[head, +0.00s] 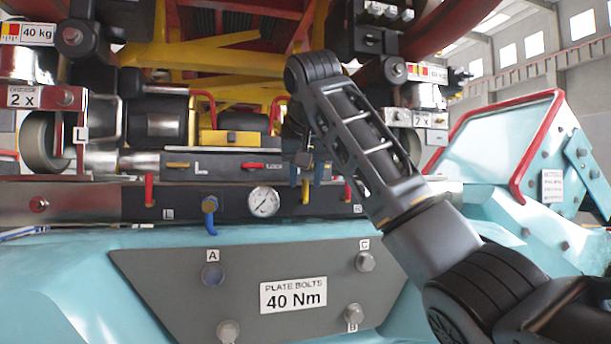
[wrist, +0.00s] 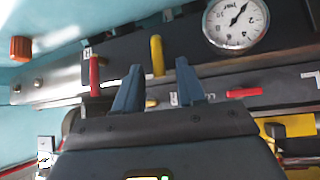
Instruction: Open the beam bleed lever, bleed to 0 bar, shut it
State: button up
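A white round gauge (head: 263,201) sits on the dark front beam (head: 232,207); it also shows upside down in the wrist view (wrist: 236,22). I cannot read its value surely. A yellow lever (head: 305,189) hangs from the beam right of the gauge, and a red lever (head: 348,193) hangs further right. In the wrist view the yellow lever (wrist: 157,55) stands just beyond the gap between my fingers, and the red lever (wrist: 94,75) is left of them. My gripper (head: 308,172) is open, its blue fingers (wrist: 158,88) apart with nothing between them. No lever carries a readable bleed label.
A grey plate (head: 245,270) with bolts is below. Yellow and red small handles (head: 253,166) sit on the ledge above. A red-edged turquoise housing (head: 505,140) stands to the right.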

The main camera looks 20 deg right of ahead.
jog(key=shift+r, duration=0.1)
jog(key=v, duration=0.7)
jog(key=shift+s+r+b, duration=0.15)
jog(key=shift+s+b, duration=0.1)
jog(key=shift+b, duration=0.05)
jog(key=shift+a, duration=0.1)
